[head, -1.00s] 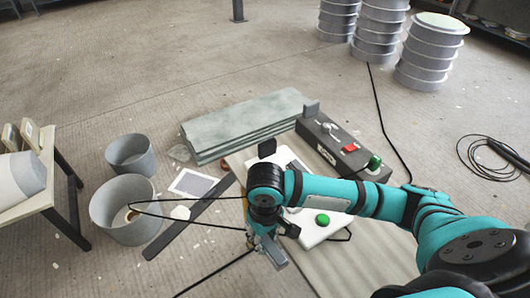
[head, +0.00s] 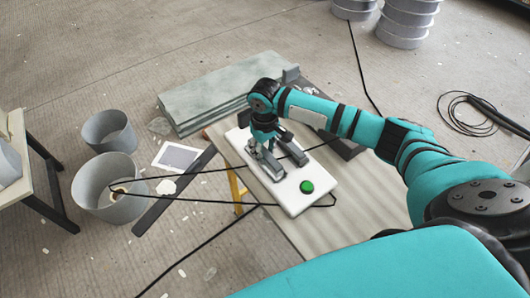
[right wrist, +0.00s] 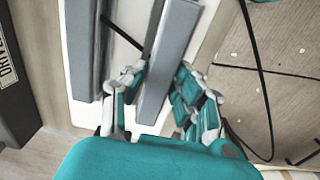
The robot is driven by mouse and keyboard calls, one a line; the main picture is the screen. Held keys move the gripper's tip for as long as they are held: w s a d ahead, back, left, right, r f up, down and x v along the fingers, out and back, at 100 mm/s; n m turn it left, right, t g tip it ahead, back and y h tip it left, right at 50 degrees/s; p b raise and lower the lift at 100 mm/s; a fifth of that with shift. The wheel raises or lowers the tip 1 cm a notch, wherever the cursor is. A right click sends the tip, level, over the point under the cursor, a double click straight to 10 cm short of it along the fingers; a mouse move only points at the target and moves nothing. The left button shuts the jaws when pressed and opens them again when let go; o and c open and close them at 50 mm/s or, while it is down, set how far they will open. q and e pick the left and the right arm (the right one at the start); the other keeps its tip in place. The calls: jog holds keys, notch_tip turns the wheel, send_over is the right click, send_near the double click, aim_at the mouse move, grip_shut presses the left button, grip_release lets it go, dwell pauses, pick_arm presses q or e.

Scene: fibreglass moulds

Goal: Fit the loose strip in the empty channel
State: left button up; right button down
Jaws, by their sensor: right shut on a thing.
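The white board (head: 290,200) with a round green button (head: 306,187) lies on the bench. My right gripper (head: 264,148) is over the board, shut on a grey strip (head: 268,162). The right wrist view shows the held strip (right wrist: 168,60) running lengthwise between the fingers of the gripper (right wrist: 160,88). A second grey strip (right wrist: 82,50) lies beside it to the left, apart from it. A recessed band with a dark line (right wrist: 122,35) shows between the two strips. I cannot tell whether the held strip touches the board. My left gripper is out of view.
Thin black cables (head: 190,203) cross from a grey bucket (head: 105,190) to the board's front. Grey-green slabs (head: 220,92) lie behind the bench. A dark box with a label (right wrist: 12,80) stands close to the board's side. A second bucket (head: 108,132) stands at left.

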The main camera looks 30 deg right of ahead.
aim_at(265, 152)
jog(key=shift+f, duration=0.7)
jog(key=c, duration=1)
grip_release()
jog(key=shift+f, duration=0.1)
notch_tip(265, 152, up, 12)
